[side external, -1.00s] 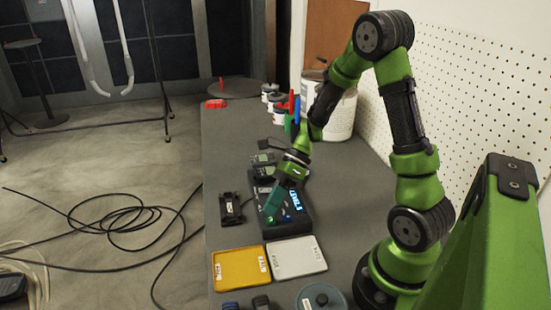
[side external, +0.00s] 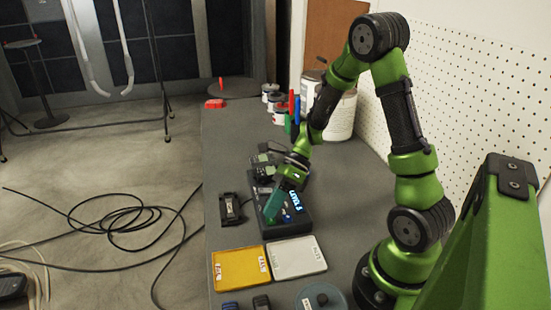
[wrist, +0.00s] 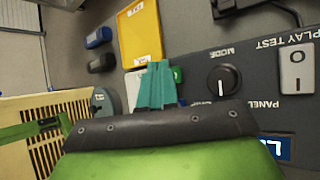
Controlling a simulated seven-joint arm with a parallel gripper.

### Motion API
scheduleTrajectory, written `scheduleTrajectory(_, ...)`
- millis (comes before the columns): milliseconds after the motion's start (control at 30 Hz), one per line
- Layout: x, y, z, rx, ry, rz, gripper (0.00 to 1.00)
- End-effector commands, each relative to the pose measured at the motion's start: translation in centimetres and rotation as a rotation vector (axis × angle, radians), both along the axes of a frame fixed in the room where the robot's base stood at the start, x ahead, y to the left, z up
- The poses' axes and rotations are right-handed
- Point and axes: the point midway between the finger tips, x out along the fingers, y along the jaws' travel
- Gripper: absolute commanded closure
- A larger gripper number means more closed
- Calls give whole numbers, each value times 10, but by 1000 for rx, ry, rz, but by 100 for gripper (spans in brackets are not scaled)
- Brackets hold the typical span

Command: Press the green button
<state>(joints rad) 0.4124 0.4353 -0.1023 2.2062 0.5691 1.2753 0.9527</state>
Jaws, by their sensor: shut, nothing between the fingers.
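The green button (wrist: 178,75) is partly visible in the wrist view, just right of my fingertips on the dark panel's edge. My gripper (wrist: 156,68) has teal fingers that are shut and empty. In the side view my gripper (side external: 271,217) points down over the near-left part of the black control box (side external: 300,228). The fingers hide most of the button area there, so I cannot tell whether they touch the button. The box has a lit blue display (side external: 294,196), a black MODE knob (wrist: 222,81) and a white rocker switch (wrist: 296,69).
A yellow tray (side external: 240,268) and a grey-white tray (side external: 298,257) lie in front of the box. A small black device (side external: 230,209) lies to its left. Small dark devices and cans stand behind. A round grey lidded item (side external: 320,298) is at the front.

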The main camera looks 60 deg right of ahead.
Motion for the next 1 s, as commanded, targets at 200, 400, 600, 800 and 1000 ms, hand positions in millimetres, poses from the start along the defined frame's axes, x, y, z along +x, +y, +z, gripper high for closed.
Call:
scheduleTrajectory(200,0,0,-2,0,1,-1,100)
scheduleTrajectory(400,0,0,-5,1,-1,-1,100)
scheduleTrajectory(600,0,0,-7,0,-1,1,100)
scheduleTrajectory(800,0,0,-9,-1,0,1,100)
scheduleTrajectory(1000,0,0,-8,-1,1,1,100)
